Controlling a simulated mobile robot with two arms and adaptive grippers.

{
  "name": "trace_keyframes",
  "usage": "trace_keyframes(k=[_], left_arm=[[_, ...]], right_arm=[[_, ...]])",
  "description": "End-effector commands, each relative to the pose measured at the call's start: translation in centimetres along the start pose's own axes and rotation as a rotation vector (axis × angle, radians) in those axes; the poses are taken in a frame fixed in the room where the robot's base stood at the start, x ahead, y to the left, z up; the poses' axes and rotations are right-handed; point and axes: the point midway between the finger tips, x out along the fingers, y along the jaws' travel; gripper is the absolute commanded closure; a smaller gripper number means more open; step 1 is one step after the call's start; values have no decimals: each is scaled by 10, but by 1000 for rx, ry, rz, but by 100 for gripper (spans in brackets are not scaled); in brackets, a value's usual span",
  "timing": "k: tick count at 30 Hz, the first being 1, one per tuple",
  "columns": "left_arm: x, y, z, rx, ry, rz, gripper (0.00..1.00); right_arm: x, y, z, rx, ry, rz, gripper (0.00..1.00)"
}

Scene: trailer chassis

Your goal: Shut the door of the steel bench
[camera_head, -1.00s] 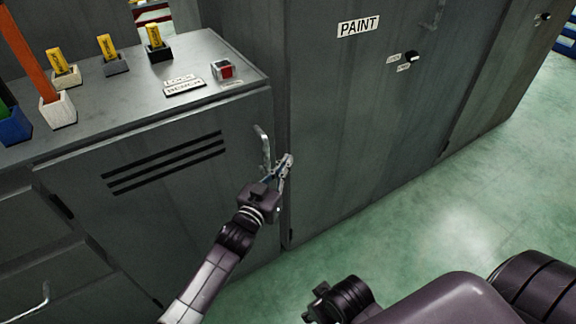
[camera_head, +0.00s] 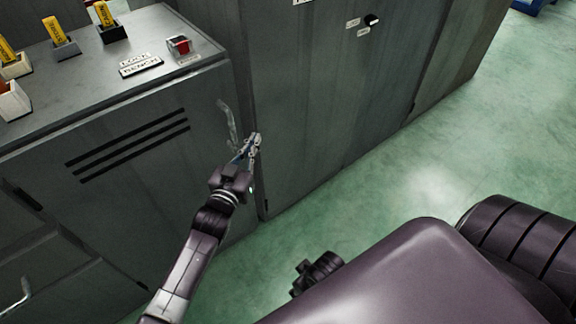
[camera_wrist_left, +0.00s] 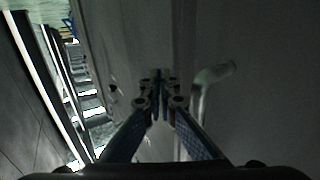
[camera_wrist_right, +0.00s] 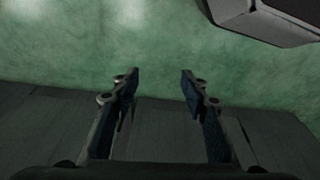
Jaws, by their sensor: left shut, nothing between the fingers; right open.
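The steel bench's door (camera_head: 125,190) is a grey panel with black vent slots and a metal handle (camera_head: 228,122) near its right edge. It looks flush or nearly flush with the bench front; I cannot tell if a small gap remains. My left gripper (camera_head: 254,143) is shut and empty, at the door's right edge just below and right of the handle. In the left wrist view the shut fingers (camera_wrist_left: 160,85) are close to the door face, with the handle (camera_wrist_left: 205,95) to their right. My right gripper (camera_wrist_right: 160,85) is open and empty above the floor.
A tall grey paint cabinet (camera_head: 330,90) stands right of the bench. The bench top (camera_head: 90,80) carries yellow items in holders, a red button box (camera_head: 179,44) and a label plate (camera_head: 141,65). The green floor (camera_head: 400,170) at right is clear.

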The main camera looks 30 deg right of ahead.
Motion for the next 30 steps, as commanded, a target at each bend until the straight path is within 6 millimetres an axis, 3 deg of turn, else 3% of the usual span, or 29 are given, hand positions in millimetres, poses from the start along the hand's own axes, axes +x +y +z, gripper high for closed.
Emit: trace_keyframes(k=[6, 15, 25, 30], left_arm=[[-23, 40, -3, -8, 5, 11, 100], [-50, 82, -4, -6, 8, 13, 100], [-58, 94, -4, -2, 10, 13, 100], [-67, 80, 4, -24, -36, -24, 100]], right_arm=[[26, -2, 16, -3, -19, -2, 59], [47, -3, 33, -5, -32, -4, 59], [52, -3, 37, -6, -33, -5, 59], [44, -3, 30, -5, -28, -4, 59]])
